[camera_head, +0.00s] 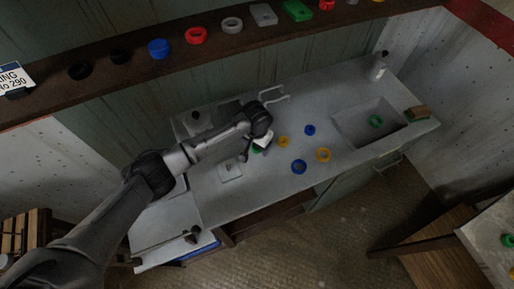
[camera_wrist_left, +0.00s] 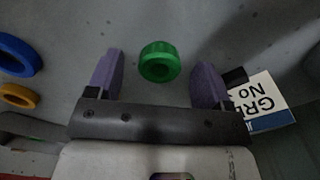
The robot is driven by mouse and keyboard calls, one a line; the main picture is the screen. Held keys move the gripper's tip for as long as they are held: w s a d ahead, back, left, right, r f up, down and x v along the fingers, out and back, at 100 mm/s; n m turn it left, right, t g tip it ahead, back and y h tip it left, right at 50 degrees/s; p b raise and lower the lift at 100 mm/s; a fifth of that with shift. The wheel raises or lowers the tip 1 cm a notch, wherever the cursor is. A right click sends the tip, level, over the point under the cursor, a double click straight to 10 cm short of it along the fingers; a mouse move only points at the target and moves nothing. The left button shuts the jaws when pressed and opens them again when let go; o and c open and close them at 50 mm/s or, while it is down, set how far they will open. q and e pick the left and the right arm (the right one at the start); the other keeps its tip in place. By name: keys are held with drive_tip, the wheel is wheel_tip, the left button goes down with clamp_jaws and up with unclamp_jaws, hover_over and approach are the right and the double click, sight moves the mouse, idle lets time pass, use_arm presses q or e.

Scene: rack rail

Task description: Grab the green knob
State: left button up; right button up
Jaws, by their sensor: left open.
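A green knob (camera_wrist_left: 159,62) shows in the left wrist view, between the two purple fingers and a little beyond the palm, with a gap on each side. My left gripper (camera_wrist_left: 159,75) is open around it, and nothing is clamped. In the head view my left gripper (camera_head: 256,150) points down over the counter, and only a sliver of green (camera_head: 257,150) shows under it; the hand hides the rest. Another green ring (camera_head: 376,121) lies in the sink. My right gripper is not in view.
Blue rings (camera_head: 299,167) and yellow rings (camera_head: 323,155) lie on the counter (camera_head: 210,205) right of the gripper. A printed card (camera_wrist_left: 262,98) is beside the right finger in the wrist view. A shelf (camera_head: 120,75) with several coloured pieces runs above. A bottle (camera_head: 380,66) stands behind the sink.

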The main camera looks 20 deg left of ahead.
use_arm(q)
drive_tip(key=shift+f, duration=0.25)
drive_tip(key=c, duration=1)
drive_tip(key=shift+c, duration=0.2)
